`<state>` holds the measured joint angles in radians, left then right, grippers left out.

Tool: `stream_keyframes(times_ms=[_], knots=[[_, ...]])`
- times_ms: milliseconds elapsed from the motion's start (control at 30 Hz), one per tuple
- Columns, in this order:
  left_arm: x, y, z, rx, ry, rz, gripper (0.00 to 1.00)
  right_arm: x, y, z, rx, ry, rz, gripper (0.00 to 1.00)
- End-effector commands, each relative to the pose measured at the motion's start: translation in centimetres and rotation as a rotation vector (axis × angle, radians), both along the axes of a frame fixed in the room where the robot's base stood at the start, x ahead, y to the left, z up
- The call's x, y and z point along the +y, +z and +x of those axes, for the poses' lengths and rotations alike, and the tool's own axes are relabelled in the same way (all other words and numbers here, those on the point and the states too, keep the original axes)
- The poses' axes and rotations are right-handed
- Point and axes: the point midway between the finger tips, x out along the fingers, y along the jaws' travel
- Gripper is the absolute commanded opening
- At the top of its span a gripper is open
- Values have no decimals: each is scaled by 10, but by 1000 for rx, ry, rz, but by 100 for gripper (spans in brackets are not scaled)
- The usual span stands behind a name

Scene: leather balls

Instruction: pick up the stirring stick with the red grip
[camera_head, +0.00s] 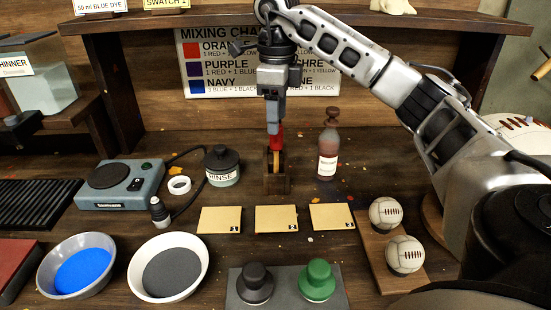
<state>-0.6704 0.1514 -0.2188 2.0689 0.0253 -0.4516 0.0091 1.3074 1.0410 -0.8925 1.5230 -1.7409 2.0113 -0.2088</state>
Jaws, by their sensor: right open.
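The stirring stick's red grip (277,140) shows at the middle back of the table, upright, with its lower part in a small wooden holder (277,184). My right gripper (274,128) points straight down at the top of the red grip, its open fingertips right at it. I cannot tell whether the fingers touch the grip, and they hide its top.
Numbered cards (276,218) lie in front. Bowls of blue (82,271) and grey (171,272), stampers (317,280) and leather balls (404,253) fill the front.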

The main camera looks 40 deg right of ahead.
Motion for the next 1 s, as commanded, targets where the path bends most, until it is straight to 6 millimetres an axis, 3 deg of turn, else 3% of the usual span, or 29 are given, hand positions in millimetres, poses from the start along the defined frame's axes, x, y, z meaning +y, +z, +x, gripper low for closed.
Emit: stream_keyframes(times_ms=[33, 367, 700, 967, 1000], knots=[[-1, -5, 1, -6, 0, -6, 74, 1, -16, 0, 3, 2, 2, 52], [-1, 5, 2, -13, 0, -9, 74, 0, -39, 1, 1, 1, 2, 52], [0, 5, 1, -6, -1, 0, 74, -5, -83, 6, 0, 2, 2, 52], [0, 5, 3, -11, -1, 1, 74, -4, -86, 7, -2, 2, 2, 52], [0, 5, 3, -11, -1, 1, 74, -4, -86, 7, -2, 2, 2, 43]])
